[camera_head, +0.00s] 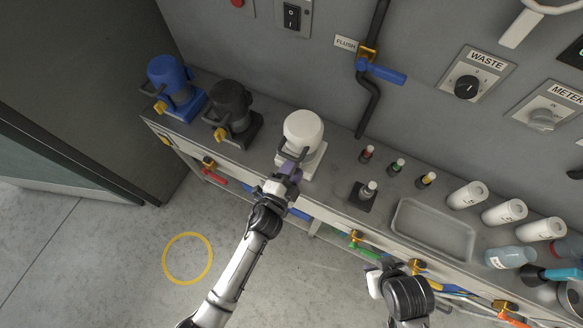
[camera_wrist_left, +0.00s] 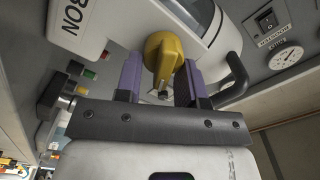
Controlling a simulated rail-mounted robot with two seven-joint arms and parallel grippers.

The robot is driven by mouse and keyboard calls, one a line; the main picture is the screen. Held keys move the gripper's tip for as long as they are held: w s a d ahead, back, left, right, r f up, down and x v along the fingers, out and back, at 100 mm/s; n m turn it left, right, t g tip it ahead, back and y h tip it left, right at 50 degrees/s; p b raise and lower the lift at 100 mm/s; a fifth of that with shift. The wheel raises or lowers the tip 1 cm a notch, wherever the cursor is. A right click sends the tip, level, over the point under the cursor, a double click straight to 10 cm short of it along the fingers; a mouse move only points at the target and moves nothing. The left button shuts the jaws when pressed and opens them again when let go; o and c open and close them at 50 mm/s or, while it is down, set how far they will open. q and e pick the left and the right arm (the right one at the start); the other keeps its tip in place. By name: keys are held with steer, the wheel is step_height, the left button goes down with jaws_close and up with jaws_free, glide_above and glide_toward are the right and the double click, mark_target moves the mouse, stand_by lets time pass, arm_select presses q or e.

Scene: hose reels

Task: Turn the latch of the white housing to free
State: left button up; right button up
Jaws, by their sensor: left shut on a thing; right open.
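The white housing (camera_head: 303,130) stands on the bench, right of the black and blue ones. My left gripper (camera_head: 287,172) is at its front and hides its latch in the head view. In the left wrist view, the white housing (camera_wrist_left: 222,38) fills the top, with a black handle (camera_wrist_left: 236,75) at right. Its yellow latch (camera_wrist_left: 165,58) sits between the purple fingers of my left gripper (camera_wrist_left: 160,82), which is shut on it. The latch's narrow end points down in that view. My right gripper (camera_head: 376,281) is open and empty, in front of the bench.
A black housing (camera_head: 231,107) and a blue housing (camera_head: 170,80) stand to the left, each with a yellow latch. Small bottles, a grey tray (camera_head: 400,235) and white cylinders (camera_head: 467,195) stand to the right. Valves and hoses line the bench front. The floor at left is clear.

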arm_select(q)
steer(key=m, duration=0.4)
steer(key=shift+d+f+m+b, duration=0.1)
steer(key=shift+f+m+b, duration=0.25)
steer(key=shift+m, duration=0.35)
steer(key=o, duration=0.9)
steer(key=shift+s, duration=0.1)
steer(key=shift+s+a+f, duration=0.1)
steer(key=shift+s+a, duration=0.1)
steer(key=shift+s, duration=0.1)
steer(key=v, duration=1.3)
steer(key=shift+a, duration=0.1)
